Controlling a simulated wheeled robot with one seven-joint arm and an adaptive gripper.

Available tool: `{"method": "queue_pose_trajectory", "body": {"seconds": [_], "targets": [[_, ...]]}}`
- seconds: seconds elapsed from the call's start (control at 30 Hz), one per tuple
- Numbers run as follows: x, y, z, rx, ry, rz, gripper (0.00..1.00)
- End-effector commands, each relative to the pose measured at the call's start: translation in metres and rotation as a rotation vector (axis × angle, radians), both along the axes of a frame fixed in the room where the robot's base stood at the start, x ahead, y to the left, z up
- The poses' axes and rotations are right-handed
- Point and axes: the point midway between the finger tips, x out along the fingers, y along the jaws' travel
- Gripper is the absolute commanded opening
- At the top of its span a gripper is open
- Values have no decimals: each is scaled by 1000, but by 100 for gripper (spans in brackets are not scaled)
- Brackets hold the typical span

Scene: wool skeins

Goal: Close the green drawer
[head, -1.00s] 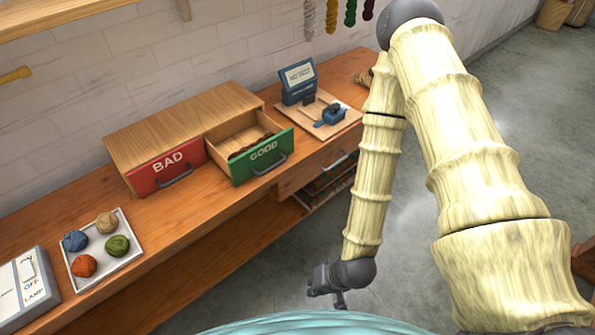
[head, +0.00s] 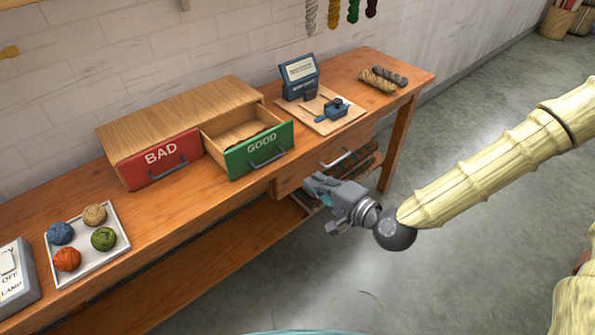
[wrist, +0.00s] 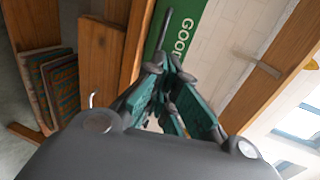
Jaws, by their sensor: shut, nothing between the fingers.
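The green drawer (head: 234,162), marked GOOD, stands pulled out of the wooden cabinet (head: 180,115), with a dark handle (head: 266,162) on its front. In the head view its inside shows bare wood and a dark item that I cannot make out. My gripper (head: 312,184) is in front of the table edge, right of and lower than the green drawer, apart from it. In the wrist view the green front (wrist: 180,36) shows beyond my shut, empty gripper (wrist: 166,72); its fingers cover part of it.
The red BAD drawer (head: 135,172) is shut beside it. A tray (head: 120,252) of yarn balls is at left. A board (head: 338,122) with a blue device is right of the cabinet. Below the tabletop, a table drawer (head: 290,182) and shelved cloths (head: 350,160) are close to my gripper.

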Motion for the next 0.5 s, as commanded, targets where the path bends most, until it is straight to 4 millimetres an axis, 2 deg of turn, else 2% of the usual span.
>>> {"method": "queue_pose_trajectory", "body": {"seconds": [0.17,0.5], "targets": [[12,9,-3,-2,1,1,0],[51,40,-13,-4,1,4,0]]}}
